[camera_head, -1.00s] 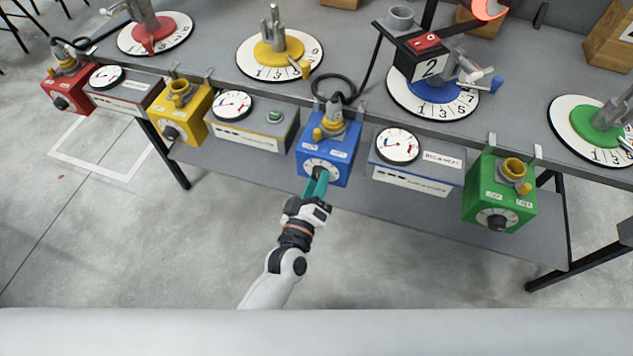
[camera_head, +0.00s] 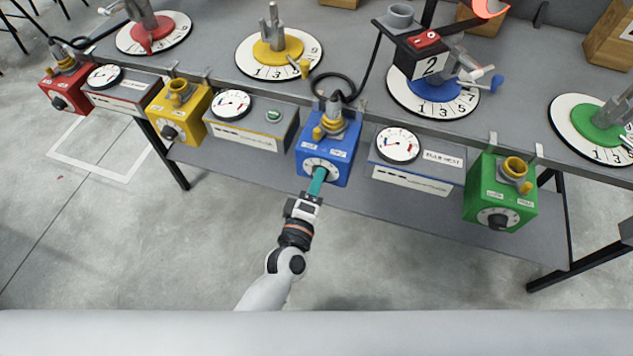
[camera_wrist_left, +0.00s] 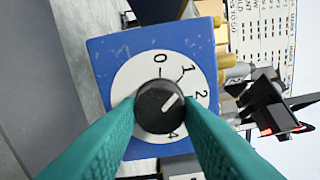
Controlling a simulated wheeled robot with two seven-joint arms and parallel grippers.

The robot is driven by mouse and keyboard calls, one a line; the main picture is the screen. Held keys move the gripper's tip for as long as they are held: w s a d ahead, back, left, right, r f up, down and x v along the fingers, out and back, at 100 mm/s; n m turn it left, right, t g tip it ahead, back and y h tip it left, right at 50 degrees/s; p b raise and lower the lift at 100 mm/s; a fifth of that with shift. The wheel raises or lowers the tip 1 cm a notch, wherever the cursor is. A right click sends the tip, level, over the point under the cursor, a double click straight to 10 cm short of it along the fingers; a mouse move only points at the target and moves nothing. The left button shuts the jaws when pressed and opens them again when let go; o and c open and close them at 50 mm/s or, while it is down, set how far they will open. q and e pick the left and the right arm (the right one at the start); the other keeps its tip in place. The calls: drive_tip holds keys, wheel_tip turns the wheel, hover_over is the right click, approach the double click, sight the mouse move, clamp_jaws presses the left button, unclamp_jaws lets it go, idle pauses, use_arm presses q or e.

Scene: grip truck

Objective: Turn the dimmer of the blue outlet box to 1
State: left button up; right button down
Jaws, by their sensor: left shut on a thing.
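The blue outlet box (camera_head: 330,148) hangs on the front edge of the table. Its dimmer, a round black knob on a white dial, faces me; the knob shows in the left wrist view (camera_wrist_left: 158,106). My left gripper (camera_head: 318,174) reaches it from below, its teal fingers shut on the knob from both sides. In the wrist view, 0 is at the top, with 1, 2 and 4 running clockwise; a finger hides part of the dial. The knob's pale pointer line lies between 1 and 2. My right gripper is not in view.
A yellow box (camera_head: 180,113), a red box (camera_head: 65,92) and a green box (camera_head: 499,196) hang along the same edge. A gauge panel (camera_head: 413,164) sits right of the blue box, another (camera_head: 249,122) left. The floor in front is clear.

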use_arm(q)
drive_tip(key=o, duration=1)
drive_tip(key=b+v, duration=0.1)
drive_tip(key=v, duration=1.1)
